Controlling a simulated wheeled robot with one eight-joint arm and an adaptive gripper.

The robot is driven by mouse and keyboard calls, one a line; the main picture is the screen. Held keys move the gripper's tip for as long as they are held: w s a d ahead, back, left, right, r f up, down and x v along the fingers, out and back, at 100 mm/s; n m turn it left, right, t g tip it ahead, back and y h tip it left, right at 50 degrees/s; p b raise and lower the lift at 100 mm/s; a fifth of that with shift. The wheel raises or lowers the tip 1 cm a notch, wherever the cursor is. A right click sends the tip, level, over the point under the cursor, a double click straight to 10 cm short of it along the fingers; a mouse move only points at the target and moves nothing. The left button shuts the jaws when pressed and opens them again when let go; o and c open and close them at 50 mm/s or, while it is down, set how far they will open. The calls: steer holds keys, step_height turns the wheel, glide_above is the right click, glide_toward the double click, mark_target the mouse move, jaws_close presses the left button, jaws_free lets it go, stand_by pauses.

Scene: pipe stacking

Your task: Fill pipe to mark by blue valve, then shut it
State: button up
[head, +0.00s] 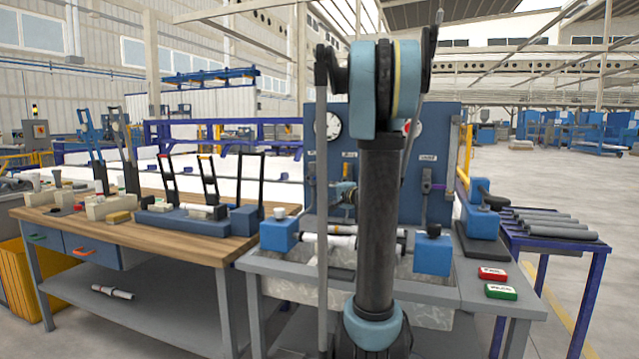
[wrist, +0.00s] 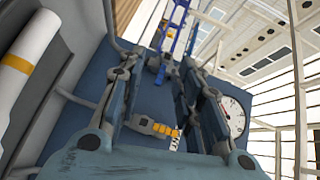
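In the wrist view my gripper (wrist: 165,68) is open, its two dark fingers apart with nothing held between them. Behind the fingers is the blue panel (wrist: 82,125), with a small fitting with yellow parts (wrist: 166,130) and a round gauge (wrist: 236,115) at right. A white pipe with a yellow band (wrist: 30,45) lies at the left edge, clear of the fingers. In the head view the white pipe (head: 341,241) lies level between two blue clamp blocks (head: 277,235). My arm covers the panel's middle, and I cannot make out the blue valve or the fill mark.
A wooden bench (head: 160,236) with levers and fittings stands at left. A blue rack (head: 595,250) holds several grey pipes.

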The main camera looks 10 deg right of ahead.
mark_target(321, 179)
steer(key=w+d+r+m+t+h, duration=0.1)
steer(key=w+d+m+t, duration=0.15)
steer(key=w+d, duration=0.25)
steer(key=shift+g, duration=0.25)
steer(key=x, duration=1.7)
steer(key=shift+w+d, duration=0.1)
steer(key=shift+d, duration=0.15)
jaws_close()
